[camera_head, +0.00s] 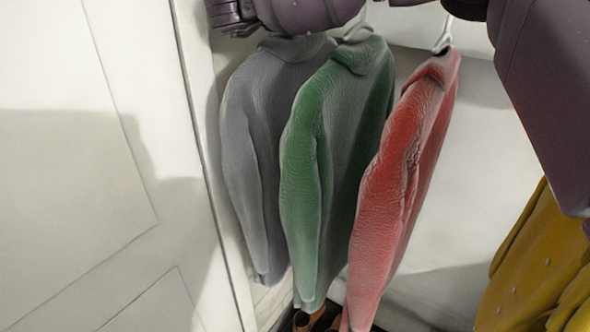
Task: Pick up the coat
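Several coats hang side by side. A grey coat (243,150) is at the left, a green coat (303,170) is beside it, and a red coat (388,190) is to the right. A yellow coat (535,270) is partly in view at the lower right. White hanger hooks show above the green and red coats. The purple-grey links of my arms cross the top edge and the upper right, in front of the hanging area. No gripper fingers show, so I cannot tell where either gripper is relative to the coats.
A white panelled door or wall (90,190) fills the left side. Brown shoes (312,320) show below the green coat at the bottom edge. A pale back wall (480,150) shows in the gap between the red and yellow coats.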

